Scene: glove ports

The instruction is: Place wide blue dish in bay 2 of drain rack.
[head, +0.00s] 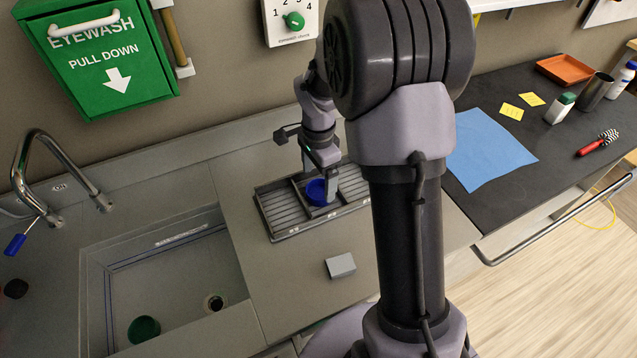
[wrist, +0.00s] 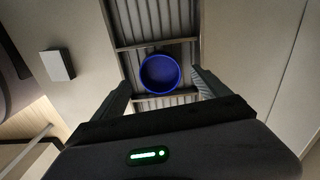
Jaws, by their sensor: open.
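The wide blue dish (head: 318,193) sits in the middle compartment of the grey drain rack (head: 283,212), between two crossbars. In the wrist view the dish (wrist: 160,74) looks upright, its round rim facing up, on the ribbed floor of the rack (wrist: 148,20). My gripper (head: 322,185) is over the rack in the head view, partly hiding the dish. In the wrist view the open fingers of my gripper (wrist: 161,82) stand on either side of the dish, with a visible gap to it on both sides.
A small grey block (head: 341,265) lies on the counter in front of the rack. Left is a sink (head: 165,275) holding a green bowl (head: 143,329), with a tap (head: 60,160) behind. A blue sheet (head: 488,150) lies on the dark counter to the right. My arm hides the rack's right end.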

